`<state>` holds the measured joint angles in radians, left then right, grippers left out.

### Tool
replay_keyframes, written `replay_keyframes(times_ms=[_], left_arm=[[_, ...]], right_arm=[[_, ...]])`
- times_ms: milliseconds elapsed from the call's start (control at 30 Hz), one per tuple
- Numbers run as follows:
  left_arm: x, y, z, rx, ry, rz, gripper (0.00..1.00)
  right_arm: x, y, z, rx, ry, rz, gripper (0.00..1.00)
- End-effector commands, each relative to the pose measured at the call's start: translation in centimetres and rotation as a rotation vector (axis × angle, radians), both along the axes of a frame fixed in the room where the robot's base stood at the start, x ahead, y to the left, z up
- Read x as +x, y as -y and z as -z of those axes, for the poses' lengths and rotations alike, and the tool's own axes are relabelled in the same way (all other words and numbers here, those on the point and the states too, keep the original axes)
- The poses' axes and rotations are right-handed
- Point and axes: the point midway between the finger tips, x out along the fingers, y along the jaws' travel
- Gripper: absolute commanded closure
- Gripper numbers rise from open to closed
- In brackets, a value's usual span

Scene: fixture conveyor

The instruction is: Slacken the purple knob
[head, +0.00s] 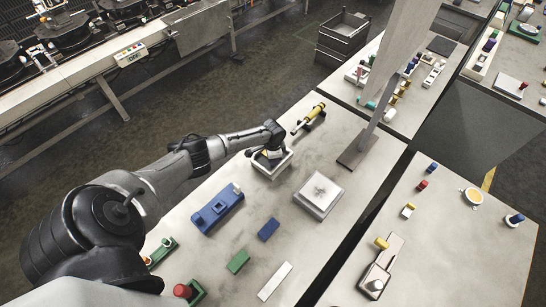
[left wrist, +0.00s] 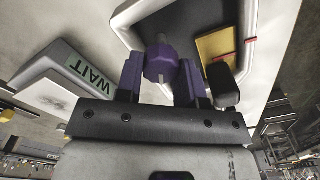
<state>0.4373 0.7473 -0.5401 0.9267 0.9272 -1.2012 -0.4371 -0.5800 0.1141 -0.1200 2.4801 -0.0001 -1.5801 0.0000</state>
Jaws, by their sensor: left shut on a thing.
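The purple knob (left wrist: 160,62) shows in the left wrist view, between the two purple fingers of my left gripper (left wrist: 161,72). The gripper is shut on the knob. A pale stub shows at the knob's middle. The knob is at a white-rimmed fixture with a dark inside (left wrist: 134,37). In the head view my left gripper (head: 270,152) is down at this white fixture (head: 267,172) on the long table, and it hides the knob there. My right gripper is not in view.
A yellow block (left wrist: 215,46) and a black rounded part (left wrist: 223,86) are close beside the right finger. A grey box reading WAIT (left wrist: 88,68) is at left. In the head view, a yellow cylinder (head: 313,113), white box (head: 319,194) and blue fixture (head: 216,208) surround the gripper.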

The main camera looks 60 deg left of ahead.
Motion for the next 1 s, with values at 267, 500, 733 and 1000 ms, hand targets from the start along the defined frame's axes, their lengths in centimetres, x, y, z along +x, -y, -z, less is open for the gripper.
replay_keyframes(times_ms=[267, 500, 733, 1000], left_arm=[[0.1, 0.0, -0.1, -0.001, 0.001, -0.001, 0.89], [0.1, 0.0, -0.1, -0.001, 0.001, 0.000, 0.48], [0.0, 0.0, 0.0, 0.000, 0.000, 0.000, 0.40], [0.0, -0.1, -1.4, 0.000, 0.002, 0.002, 0.40]], right_arm=[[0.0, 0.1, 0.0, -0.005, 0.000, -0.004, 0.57], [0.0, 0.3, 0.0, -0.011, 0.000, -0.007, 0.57], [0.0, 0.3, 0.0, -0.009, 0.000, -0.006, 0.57], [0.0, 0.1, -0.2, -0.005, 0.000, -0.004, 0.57]])
